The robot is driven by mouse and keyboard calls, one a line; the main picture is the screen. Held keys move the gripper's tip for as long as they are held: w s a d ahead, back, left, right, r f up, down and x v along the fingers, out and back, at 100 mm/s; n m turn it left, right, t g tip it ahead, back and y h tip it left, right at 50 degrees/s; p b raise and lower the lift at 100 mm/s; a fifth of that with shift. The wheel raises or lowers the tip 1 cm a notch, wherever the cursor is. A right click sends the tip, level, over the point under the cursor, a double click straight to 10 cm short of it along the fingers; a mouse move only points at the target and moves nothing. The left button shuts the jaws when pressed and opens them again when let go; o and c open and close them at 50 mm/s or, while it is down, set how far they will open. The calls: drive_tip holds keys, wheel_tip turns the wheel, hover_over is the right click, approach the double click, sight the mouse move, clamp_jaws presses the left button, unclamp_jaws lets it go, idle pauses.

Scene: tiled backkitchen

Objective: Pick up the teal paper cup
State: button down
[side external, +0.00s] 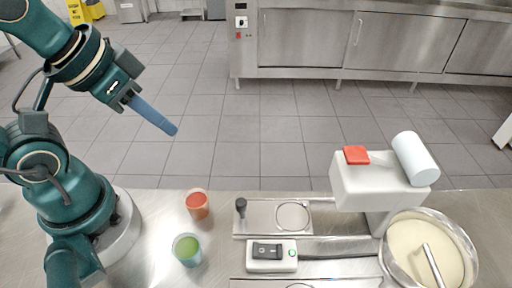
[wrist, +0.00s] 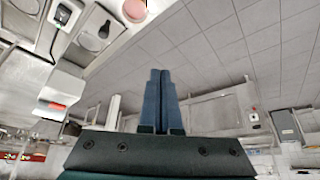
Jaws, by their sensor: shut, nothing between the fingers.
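A light teal cup (side external: 187,252) with green contents stands upright on the steel counter, right of my arm's base. A second cup (side external: 197,206) with orange-red contents stands just behind it. In the wrist view a pinkish cup with a red inside (wrist: 135,10) is cut off at the top edge; the teal cup cannot be made out there. My gripper (side external: 173,131), with long blue fingers, is shut and empty, raised well above and behind both cups. Its fingers also show together in the wrist view (wrist: 160,75).
Right of the cups are a steel plate with a black knob (side external: 241,208) and a white switch box (side external: 271,257). Farther right stand a white machine (side external: 375,188) and a steel bowl of cream (side external: 470,266). Counter around the cups is mostly clear.

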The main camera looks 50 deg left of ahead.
drive_tip(key=shift+c, duration=1)
unclamp_jaws()
drive_tip(key=m+g, duration=0.4)
drive_tip(key=g, duration=0.3)
hover_over(187, 247)
drive_tip(key=d, duration=0.2)
drive_tip(key=shift+y, duration=0.4)
wheel_tip(187, 247, down, 10)
drive_tip(key=shift+w+a+r, duration=0.1)
drive_tip(key=shift+w+r, duration=0.05)
drive_tip(key=shift+s+a+f, duration=0.1)
drive_tip(key=shift+s+f, duration=0.1)
drive_tip(key=shift+f, duration=1.05)
drive_tip(key=shift+s+a+f, duration=0.1)
drive_tip(key=shift+s+f, duration=0.05)
drive_tip(key=shift+f, duration=1.1)
